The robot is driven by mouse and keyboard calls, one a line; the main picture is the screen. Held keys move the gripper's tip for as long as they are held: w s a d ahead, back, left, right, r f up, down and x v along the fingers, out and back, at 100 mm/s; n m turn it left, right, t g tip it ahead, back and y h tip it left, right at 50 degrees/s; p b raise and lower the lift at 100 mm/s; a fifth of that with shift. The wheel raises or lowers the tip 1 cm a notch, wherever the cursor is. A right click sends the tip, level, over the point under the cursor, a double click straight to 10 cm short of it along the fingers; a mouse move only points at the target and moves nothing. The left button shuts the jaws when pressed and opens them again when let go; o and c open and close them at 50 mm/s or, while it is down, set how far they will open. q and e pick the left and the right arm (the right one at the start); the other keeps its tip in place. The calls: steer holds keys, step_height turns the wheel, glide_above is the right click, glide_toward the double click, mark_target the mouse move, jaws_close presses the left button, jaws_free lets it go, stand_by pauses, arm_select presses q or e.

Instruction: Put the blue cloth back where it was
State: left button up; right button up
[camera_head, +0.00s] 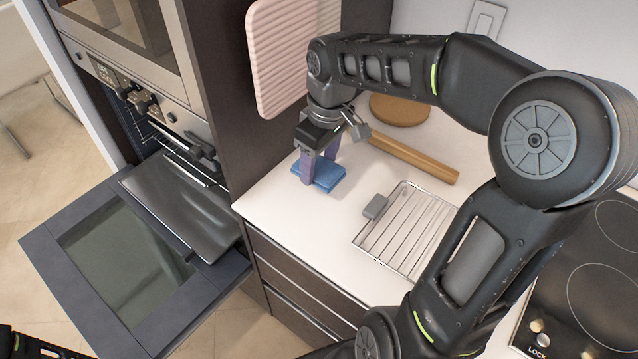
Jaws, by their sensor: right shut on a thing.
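The blue cloth (325,176) is a small folded square on the white countertop, near its left front corner, below the pink ribbed board. My right gripper (318,170) points down onto it, with its purple fingers at the cloth. It is shut on the cloth, which looks to be at or very near counter level. Part of the cloth is hidden behind the fingers. My left gripper is not in view; only a dark piece of my left arm shows at the lower left corner.
The oven door (70,262) is open, with a dark tray (185,205) pulled out above it. A wire rack (405,232), a wooden rolling pin (415,158) and a round wooden board (400,108) lie on the counter (290,215). A cooktop (590,285) is at right.

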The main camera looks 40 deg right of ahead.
mark_target(319, 195)
steer(key=shift+f, duration=1.35)
steer(key=shift+f, duration=0.1)
steer(key=shift+f, duration=1.8)
steer(key=shift+f, duration=0.15)
steer(key=o, duration=1.3)
steer(key=r, duration=0.4)
steer(key=s+r, duration=0.1)
steer(key=r, duration=0.7)
steer(key=shift+s+d+r+b, duration=0.15)
steer(key=shift+s+d+b, duration=0.05)
steer(key=shift+b, duration=0.15)
